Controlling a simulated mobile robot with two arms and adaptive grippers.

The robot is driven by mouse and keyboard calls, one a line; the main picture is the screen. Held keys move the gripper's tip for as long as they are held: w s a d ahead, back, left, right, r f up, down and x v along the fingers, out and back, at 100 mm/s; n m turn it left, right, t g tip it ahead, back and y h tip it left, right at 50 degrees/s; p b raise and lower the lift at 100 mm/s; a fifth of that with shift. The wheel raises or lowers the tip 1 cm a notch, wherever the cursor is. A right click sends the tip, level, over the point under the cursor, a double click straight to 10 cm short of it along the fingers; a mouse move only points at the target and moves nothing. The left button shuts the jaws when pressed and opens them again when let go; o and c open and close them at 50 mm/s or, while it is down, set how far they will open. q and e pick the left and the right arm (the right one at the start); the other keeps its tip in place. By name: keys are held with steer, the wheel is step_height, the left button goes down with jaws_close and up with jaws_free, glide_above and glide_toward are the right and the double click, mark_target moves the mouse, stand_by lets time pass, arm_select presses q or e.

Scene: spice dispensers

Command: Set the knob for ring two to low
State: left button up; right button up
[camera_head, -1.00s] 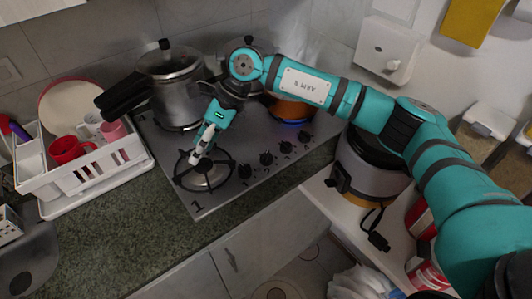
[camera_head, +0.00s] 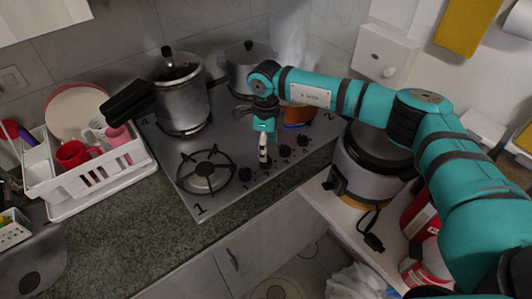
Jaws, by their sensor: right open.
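The steel cooktop (camera_head: 222,197) has a row of several black knobs along its front edge, including one at the left end (camera_head: 244,174), one in the middle (camera_head: 285,151) and one at the right end (camera_head: 303,140). Printed marks beside them are too small to read. A large "2" (camera_head: 328,116) is printed near the back right, beside the orange pan (camera_head: 297,116), which has a blue glow at its base. My right gripper (camera_head: 263,160) points down, open, at the second knob from the left and largely hides it; contact cannot be told. My left gripper is not in view.
A pressure cooker (camera_head: 182,97) and a lidded pot (camera_head: 247,62) stand at the back. The front-left burner (camera_head: 205,171), near a printed "1", is bare. A white dish rack (camera_head: 90,180) is left; a cooker (camera_head: 365,175) is right.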

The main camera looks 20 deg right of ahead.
steer(key=shift+f+p, duration=0.5)
steer(key=shift+f, duration=2.3)
steer(key=c, duration=1.2)
steer(key=shift+o, duration=0.2)
